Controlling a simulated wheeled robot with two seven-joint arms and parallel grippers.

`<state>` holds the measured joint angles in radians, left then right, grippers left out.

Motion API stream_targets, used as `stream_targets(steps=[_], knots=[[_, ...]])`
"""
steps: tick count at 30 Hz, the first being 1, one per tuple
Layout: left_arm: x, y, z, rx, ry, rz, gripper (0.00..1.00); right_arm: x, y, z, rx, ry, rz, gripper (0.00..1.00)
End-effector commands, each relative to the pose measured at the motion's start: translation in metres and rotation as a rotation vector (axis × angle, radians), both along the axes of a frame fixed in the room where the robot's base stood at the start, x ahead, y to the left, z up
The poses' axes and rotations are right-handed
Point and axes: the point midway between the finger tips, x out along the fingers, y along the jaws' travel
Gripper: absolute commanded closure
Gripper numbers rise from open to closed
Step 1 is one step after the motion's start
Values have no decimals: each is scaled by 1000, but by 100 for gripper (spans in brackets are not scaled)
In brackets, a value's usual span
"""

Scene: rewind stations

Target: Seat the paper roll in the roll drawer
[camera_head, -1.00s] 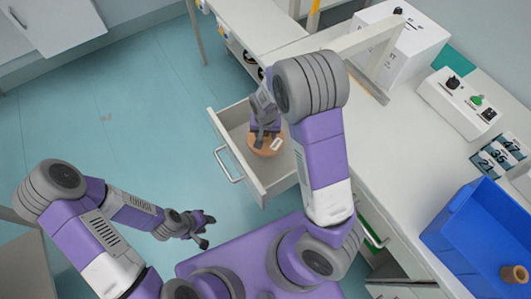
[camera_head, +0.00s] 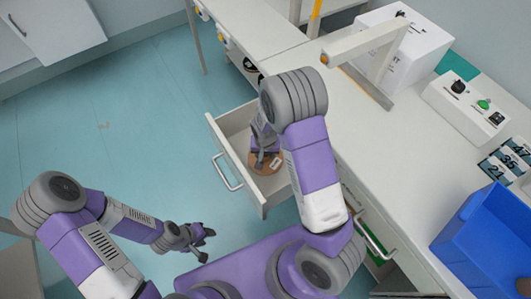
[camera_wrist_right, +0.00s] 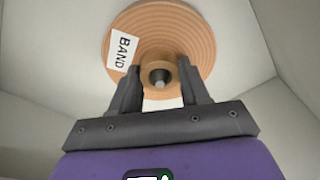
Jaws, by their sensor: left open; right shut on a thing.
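The paper roll (camera_head: 257,167) is a flat orange-brown disc with a white label inside the open roll drawer (camera_head: 226,127). In the right wrist view the roll (camera_wrist_right: 195,30) shows ring grooves and a label reading "BAND". My right gripper (camera_wrist_right: 162,72) is shut on its central hub, where a grey round tip shows in the middle. In the head view my right gripper (camera_head: 264,158) points down into the drawer and partly covers the roll. I cannot tell if the roll touches the drawer floor.
On the counter (camera_head: 385,150) stand a white box (camera_head: 395,52), a control box with knobs (camera_head: 465,103), number tiles (camera_head: 506,161) and a blue bin (camera_head: 485,245).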

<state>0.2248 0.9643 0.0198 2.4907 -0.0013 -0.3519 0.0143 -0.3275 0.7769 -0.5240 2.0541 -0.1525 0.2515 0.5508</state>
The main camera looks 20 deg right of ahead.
Motion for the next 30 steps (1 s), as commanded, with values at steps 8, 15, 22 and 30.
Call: stream_targets(steps=[8, 15, 22, 30], knots=[[0, 0, -1, 0, 0, 0, 57, 0, 0, -1, 0, 1, 0, 29], [0, 0, 1, 0, 0, 0, 57, 0, 0, 1, 0, 1, 0, 29], [0, 0, 18, 0, 0, 0, 57, -3, 2, 38, 1, -4, 1, 29], [0, 0, 43, 0, 0, 0, 57, -9, 5, 95, 1, -3, 1, 29]])
